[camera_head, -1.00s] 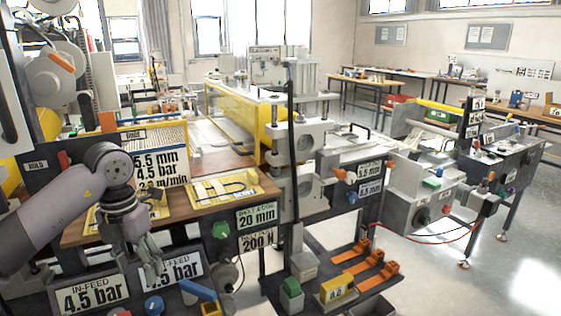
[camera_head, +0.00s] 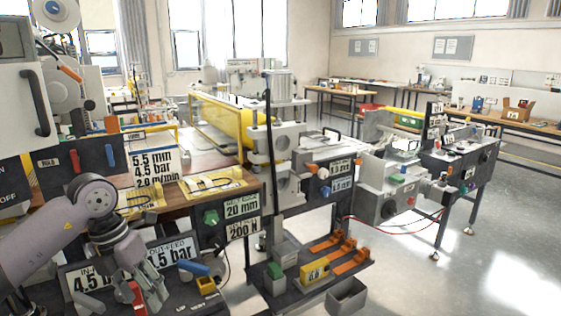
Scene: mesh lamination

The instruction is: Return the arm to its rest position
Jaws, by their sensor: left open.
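My left arm comes in from the lower left, and my left gripper (camera_head: 146,292) points down in front of the control panel at the bottom left. Its fingers are apart, and I see nothing held between them. A red lever (camera_head: 137,296) shows right beside the fingers; I cannot tell whether they touch it. The out-feed pressure sign (camera_head: 171,251) is behind the gripper, and the in-feed sign (camera_head: 85,281) is partly hidden by my arm. My right gripper is not in view.
The laminating machine with its yellow guard (camera_head: 222,127) runs behind the panel. A blue handle (camera_head: 193,267) and green knob (camera_head: 211,216) stick out right of the gripper. A low shelf with orange clamps (camera_head: 352,261) and a grey bin (camera_head: 346,296) stand right. Open floor lies at right.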

